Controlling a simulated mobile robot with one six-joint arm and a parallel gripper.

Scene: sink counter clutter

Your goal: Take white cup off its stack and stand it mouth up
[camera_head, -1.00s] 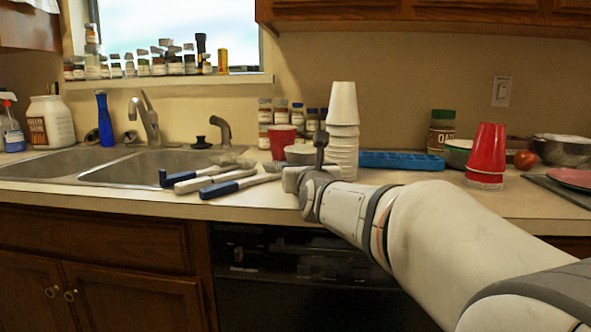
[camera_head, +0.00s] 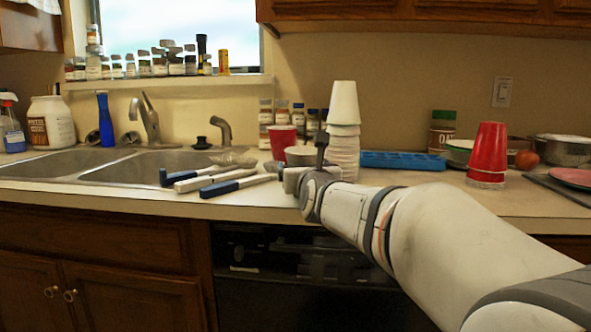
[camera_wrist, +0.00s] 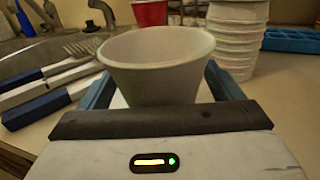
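A white cup (camera_wrist: 155,75) is mouth up between the fingers of my gripper (camera_wrist: 160,85) in the wrist view. The fingers pass along both its sides, and it appears held. It also shows in the head view (camera_head: 300,154), just left of the stack; its base is hidden behind my gripper. The stack of white cups (camera_head: 343,150) stands on the counter with an upside-down cup on top. The stack's lower part also shows in the wrist view (camera_wrist: 235,35), behind and right of the held cup.
A red cup (camera_head: 282,136) stands behind the white cup. A blue tray (camera_head: 402,160) and a red cup stack (camera_head: 487,152) are to the right. Spice jars line the wall.

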